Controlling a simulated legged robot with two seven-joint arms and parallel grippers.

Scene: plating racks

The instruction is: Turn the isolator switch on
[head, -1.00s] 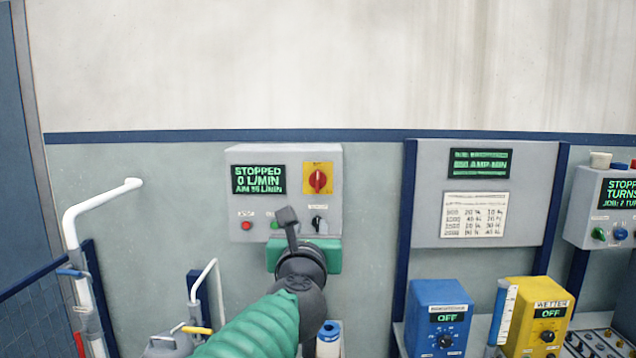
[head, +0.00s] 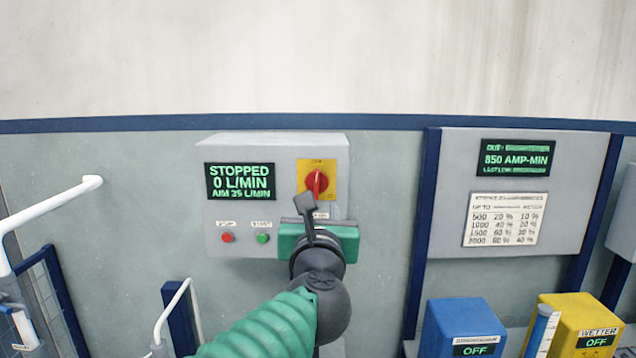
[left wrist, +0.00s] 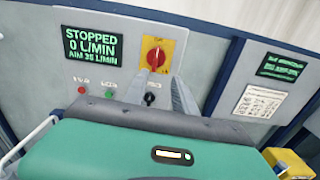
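The isolator switch (head: 317,181) is a red rotary knob on a yellow plate, at the upper right of a grey control box (head: 280,150). Its handle stands about upright in the head view. The switch also shows in the left wrist view (left wrist: 156,52), beyond my fingers. My left gripper (head: 306,205) is in front of the box, just below the switch in the head view. In the left wrist view its two grey fingers (left wrist: 159,77) are apart with nothing between them, pointing towards the switch. I cannot tell whether they touch the knob. My right gripper is not in view.
The box's display (head: 240,182) reads STOPPED, 0 L/MIN. Below it are a red button (head: 227,238) and a green button (head: 263,239). A small black switch (left wrist: 151,99) sits below the isolator. A white pipe (head: 50,212) stands left; blue (head: 440,315) and yellow (head: 560,320) units stand lower right.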

